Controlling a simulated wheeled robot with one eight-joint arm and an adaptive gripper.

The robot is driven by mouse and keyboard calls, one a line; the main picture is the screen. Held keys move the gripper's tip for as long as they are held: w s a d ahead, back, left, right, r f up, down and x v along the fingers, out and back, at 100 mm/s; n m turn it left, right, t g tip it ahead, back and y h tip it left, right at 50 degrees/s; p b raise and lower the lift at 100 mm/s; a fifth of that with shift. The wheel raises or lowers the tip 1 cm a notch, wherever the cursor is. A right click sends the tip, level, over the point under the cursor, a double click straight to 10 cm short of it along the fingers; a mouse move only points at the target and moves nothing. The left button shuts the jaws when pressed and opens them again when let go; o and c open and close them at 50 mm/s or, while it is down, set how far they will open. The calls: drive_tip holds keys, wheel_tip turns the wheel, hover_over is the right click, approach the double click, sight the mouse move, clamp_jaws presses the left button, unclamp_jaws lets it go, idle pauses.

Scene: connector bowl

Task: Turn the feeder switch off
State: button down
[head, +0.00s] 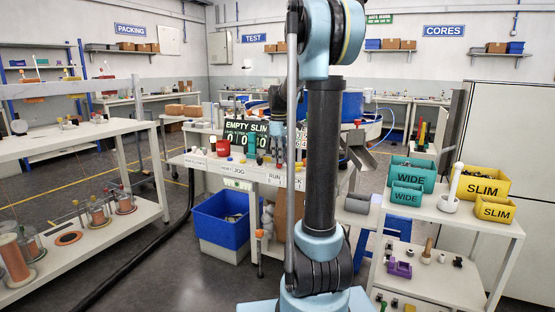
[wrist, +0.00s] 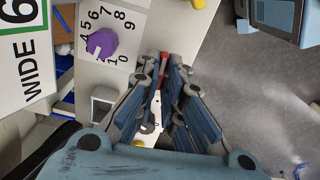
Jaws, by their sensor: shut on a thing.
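My gripper (wrist: 164,64) is shut in the wrist view, with its fingertips close together around a narrow red part (wrist: 163,80). Only a sliver of the red part shows between the fingers, so I cannot tell whether it is the feeder switch or which way it is set. In the head view my gripper (head: 280,150) is at the white bench (head: 245,172), near its front labels, partly hidden by my arm. A purple dial (wrist: 102,43) on a white number plate lies left of the fingertips in the wrist view.
Teal WIDE bins (head: 407,194) and yellow SLIM bins (head: 482,185) stand on the right table. A WIDE sign (wrist: 40,78) is at the wrist view's left. Open floor lies left of the bench.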

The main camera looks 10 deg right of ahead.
drive_tip(key=n, duration=0.4)
drive_tip(key=shift+w+d, duration=0.1)
drive_tip(key=shift+d, duration=0.1)
drive_tip(key=shift+n, duration=2.2)
drive_tip(key=c, duration=1.7)
unclamp_jaws()
drive_tip(key=shift+w, duration=0.15)
drive_tip(key=shift+a, duration=0.1)
